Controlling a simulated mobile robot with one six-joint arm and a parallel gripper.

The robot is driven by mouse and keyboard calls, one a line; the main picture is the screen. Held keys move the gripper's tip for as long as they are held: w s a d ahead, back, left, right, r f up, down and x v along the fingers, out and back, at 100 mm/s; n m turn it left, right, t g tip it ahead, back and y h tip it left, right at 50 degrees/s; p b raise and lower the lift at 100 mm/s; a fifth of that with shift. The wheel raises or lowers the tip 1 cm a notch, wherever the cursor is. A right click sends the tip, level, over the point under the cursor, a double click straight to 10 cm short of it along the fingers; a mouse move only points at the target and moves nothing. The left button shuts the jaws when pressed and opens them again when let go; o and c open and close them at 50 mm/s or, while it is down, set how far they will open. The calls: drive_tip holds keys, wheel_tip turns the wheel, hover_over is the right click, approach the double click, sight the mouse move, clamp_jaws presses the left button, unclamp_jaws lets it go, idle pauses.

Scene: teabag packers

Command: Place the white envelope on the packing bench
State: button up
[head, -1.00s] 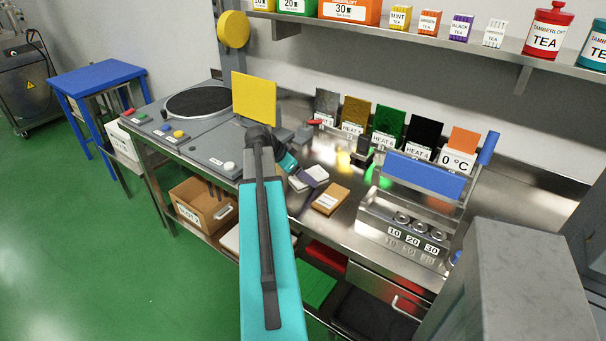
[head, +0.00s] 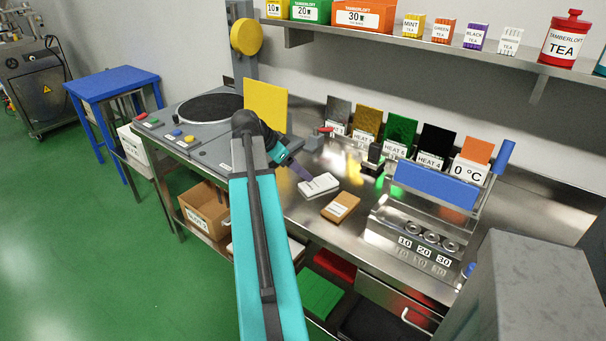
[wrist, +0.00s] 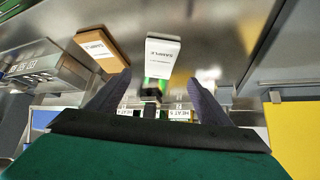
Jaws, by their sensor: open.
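The white envelope (head: 318,186), a small white packet with a printed label, lies flat on the steel packing bench (head: 300,212). It also shows in the wrist view (wrist: 162,58), beyond the fingertips and roughly centred between them. My gripper (head: 301,173) is just to the upper left of the envelope in the head view. Its purple-grey fingers are apart, with nothing between them in the wrist view (wrist: 160,88). One finger is largely hidden in the head view.
A brown packet (head: 341,207) lies close beside the envelope. A metal holder with a blue handle (head: 431,187) stands to the right. Coloured heat cards (head: 401,136) line the back. A yellow panel (head: 265,106) stands behind my arm. Bare bench lies in front of the envelope.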

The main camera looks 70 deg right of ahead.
drive_tip(key=shift+v, duration=1.15)
drive_tip(key=w+a+f+n+t+y, duration=0.1)
drive_tip(key=w+a+f+n+t, duration=0.1)
drive_tip(key=w+a+f+n, duration=0.6)
drive_tip(key=w+a+f+n+t+y, duration=0.15)
drive_tip(key=w+a+f+n, duration=0.25)
drive_tip(key=w+a+f, duration=0.8)
drive_tip(key=w+a+f+n+y, duration=0.1)
drive_tip(key=w+a+f+n, duration=0.2)
drive_tip(key=a, duration=0.7)
drive_tip(key=w+a+f+n+t+y, duration=0.1)
drive_tip(key=a+f+n, duration=0.3)
drive_tip(key=a, duration=0.6)
drive_tip(key=w+a+f+n+y, duration=0.1)
drive_tip(key=w+a+f+n, duration=0.25)
drive_tip(key=a, duration=0.65)
drive_tip(key=s+a+f+n, duration=0.2)
drive_tip(key=a+f, duration=0.1)
drive_tip(key=a, duration=0.2)
drive_tip(key=s+a+f+n, duration=0.1)
drive_tip(key=s+a+f, duration=0.1)
drive_tip(key=a, duration=0.4)
drive_tip(key=s+f+g, duration=0.2)
drive_tip(key=s+f, duration=0.7)
drive_tip(key=s, duration=0.3)
drive_tip(key=s+f+g, duration=0.3)
drive_tip(key=s+f, duration=0.6)
drive_tip(key=s, duration=0.4)
drive_tip(key=shift+g+y, duration=0.35)
